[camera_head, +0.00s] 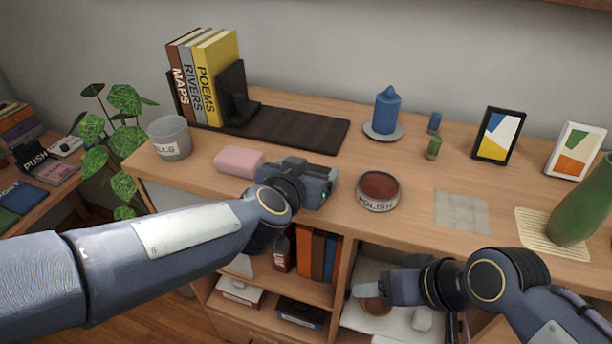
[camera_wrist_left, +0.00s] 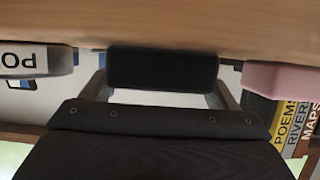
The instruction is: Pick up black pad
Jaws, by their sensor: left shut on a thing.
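The black pad (camera_wrist_left: 163,68) shows in the left wrist view as a dark block between the two grey fingers of my left gripper (camera_wrist_left: 162,92). The gripper is shut on it, close to the wooden top. In the head view my left gripper (camera_head: 318,188) is above the front part of the cabinet top, between the pink block and the polish tin; it hides the pad there. My right gripper (camera_head: 358,292) is low at the right, in front of the open shelf; its fingers are too small to judge.
The pink block (camera_head: 240,161) sits left of my left gripper and the polish tin (camera_head: 378,191) right of it. A grey pot (camera_head: 170,138) is at the left end. A candle (camera_head: 388,108), frames (camera_head: 497,136) and a green vase (camera_head: 583,212) stand farther right.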

